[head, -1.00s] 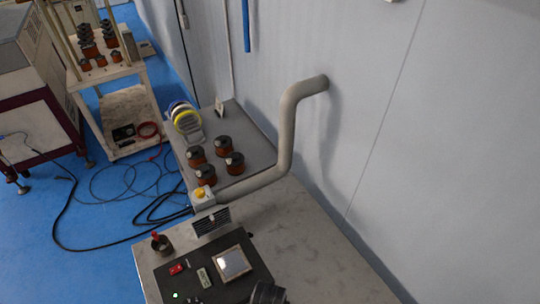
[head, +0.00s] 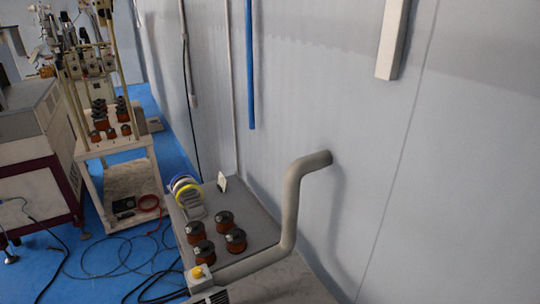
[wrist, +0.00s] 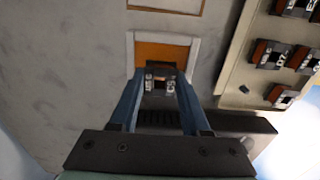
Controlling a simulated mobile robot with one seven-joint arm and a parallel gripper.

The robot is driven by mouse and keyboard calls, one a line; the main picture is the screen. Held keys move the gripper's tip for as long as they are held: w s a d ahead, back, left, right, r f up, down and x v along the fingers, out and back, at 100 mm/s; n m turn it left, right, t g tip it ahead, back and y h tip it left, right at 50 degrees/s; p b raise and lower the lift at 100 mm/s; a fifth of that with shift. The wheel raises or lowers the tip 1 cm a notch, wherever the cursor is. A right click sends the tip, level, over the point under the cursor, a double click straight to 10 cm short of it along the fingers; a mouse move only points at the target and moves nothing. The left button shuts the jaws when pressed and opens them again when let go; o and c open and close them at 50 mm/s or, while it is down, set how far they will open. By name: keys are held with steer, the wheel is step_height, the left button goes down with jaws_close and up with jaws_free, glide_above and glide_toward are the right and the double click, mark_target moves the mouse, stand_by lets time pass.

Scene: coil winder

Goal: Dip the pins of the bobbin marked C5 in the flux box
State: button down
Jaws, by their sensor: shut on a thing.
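In the wrist view my gripper (wrist: 160,84) is shut on a small dark bobbin (wrist: 160,73). Pale marks on two of its faces seem to end in a 5, but I cannot read them for certain. A white-rimmed box with an orange inside (wrist: 163,49), which looks like the flux box, lies just beyond the fingertips. The bobbin overlaps its near edge in the picture. I cannot tell the height between them, and the pins are hidden. My gripper is not in the head view.
A pale tray (wrist: 234,97) with several labelled bobbins (wrist: 286,56) is at the right in the wrist view. In the head view, larger copper-coloured coils (head: 236,240) stand on a grey bench (head: 262,217) beside a bent grey pipe (head: 291,205).

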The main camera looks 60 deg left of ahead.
steer(key=shift+f+b, duration=0.6)
steer(key=shift+f, duration=0.2)
steer(key=shift+r, duration=0.15)
stand_by(1.0)
step_height(320, 180, up, 5)
steer(key=p, duration=0.5)
steer(key=shift+r+p, duration=0.2)
steer(key=shift+p, duration=0.15)
steer(key=shift+w, duration=0.1)
